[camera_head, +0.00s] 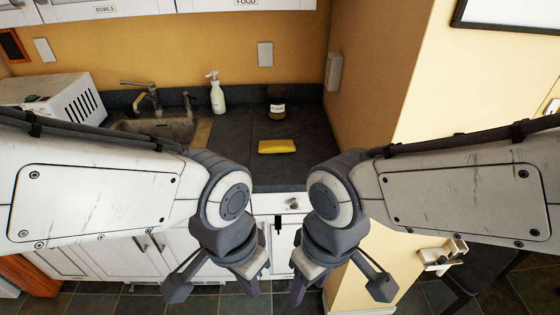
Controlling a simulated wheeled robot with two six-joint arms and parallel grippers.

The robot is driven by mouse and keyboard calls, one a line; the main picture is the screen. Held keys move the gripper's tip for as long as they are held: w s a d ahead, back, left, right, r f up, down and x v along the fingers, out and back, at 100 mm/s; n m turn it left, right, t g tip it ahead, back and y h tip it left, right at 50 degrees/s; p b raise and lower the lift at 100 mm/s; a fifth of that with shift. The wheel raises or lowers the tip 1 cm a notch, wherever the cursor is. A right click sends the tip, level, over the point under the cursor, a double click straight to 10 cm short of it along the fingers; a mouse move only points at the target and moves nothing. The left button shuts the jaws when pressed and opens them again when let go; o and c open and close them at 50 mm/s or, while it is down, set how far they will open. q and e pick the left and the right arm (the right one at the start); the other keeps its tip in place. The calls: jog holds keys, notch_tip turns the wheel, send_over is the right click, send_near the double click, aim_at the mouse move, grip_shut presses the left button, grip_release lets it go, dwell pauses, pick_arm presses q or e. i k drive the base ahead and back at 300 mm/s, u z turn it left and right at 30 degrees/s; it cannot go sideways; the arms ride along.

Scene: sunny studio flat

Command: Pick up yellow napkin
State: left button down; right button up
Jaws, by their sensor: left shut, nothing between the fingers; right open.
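The yellow napkin (277,146) lies flat on the dark countertop (235,160), near the middle of the view and between my two arms. My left gripper (250,284) hangs low in front of the counter cabinets, shut and empty. My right gripper (300,284) hangs beside it, open and empty. Both grippers are nearer to me than the napkin and apart from it. The whole napkin shows.
Behind the napkin stands a dark jar (277,103). A white pump bottle (217,94) stands by the sink (165,128) to the left. A white microwave (62,97) is at the far left. A wall (375,80) bounds the counter on the right.

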aim_at(275, 146)
jog(key=u, duration=1.05)
jog(key=i, duration=1.3)
jog(key=z, duration=0.5)
